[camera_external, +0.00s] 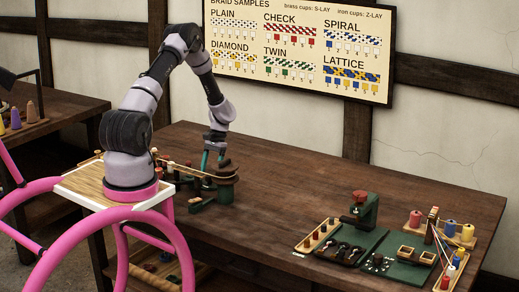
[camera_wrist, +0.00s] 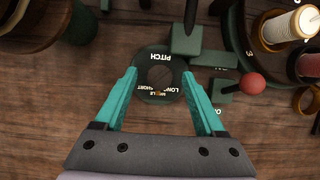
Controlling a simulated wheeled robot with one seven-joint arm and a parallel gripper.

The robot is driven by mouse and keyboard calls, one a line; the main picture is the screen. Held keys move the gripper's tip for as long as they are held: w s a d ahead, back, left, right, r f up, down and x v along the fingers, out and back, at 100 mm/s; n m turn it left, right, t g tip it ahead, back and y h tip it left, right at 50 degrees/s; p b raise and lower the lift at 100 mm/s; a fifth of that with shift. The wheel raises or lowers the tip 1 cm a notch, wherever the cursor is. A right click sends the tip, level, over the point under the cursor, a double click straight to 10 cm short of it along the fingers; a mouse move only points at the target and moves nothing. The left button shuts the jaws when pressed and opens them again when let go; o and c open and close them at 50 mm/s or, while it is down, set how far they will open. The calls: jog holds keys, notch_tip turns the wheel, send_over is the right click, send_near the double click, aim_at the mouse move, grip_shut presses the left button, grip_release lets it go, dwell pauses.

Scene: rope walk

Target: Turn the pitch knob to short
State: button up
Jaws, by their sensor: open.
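The pitch knob (camera_wrist: 160,76) is in the middle of the wrist view. It has a round brown centre in a dark ring lettered PITCH, LONG, MIDDLE and SHORT. A small orange mark (camera_wrist: 157,93) shows by the MIDDLE lettering; whether it is the pointer, I cannot tell for sure. My gripper (camera_wrist: 159,74) is open, with one teal finger on each side of the ring, and nothing is held. Contact with the knob cannot be made out. In the external view my gripper (camera_external: 211,158) is low over the green device (camera_external: 226,187) near the table's left end; the knob cannot be picked out there.
In the wrist view, green blocks (camera_wrist: 197,42) stand close to the knob. A green stand (camera_external: 360,210) is further right on the table, whose middle (camera_external: 290,190) is clear.

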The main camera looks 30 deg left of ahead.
jog(key=shift+f, duration=0.1)
grip_shut()
jog(key=shift+m, duration=0.3)
jog(key=m+y, duration=0.1)
jog(key=m, duration=0.3)
jog(key=shift+d+y, duration=0.15)
jog(key=shift+y, duration=0.25)
jog(key=shift+s+m+t+y, duration=0.1)
jog(key=shift+m+t+y, duration=0.5)
jog(key=shift+m, duration=1.4)
grip_release()
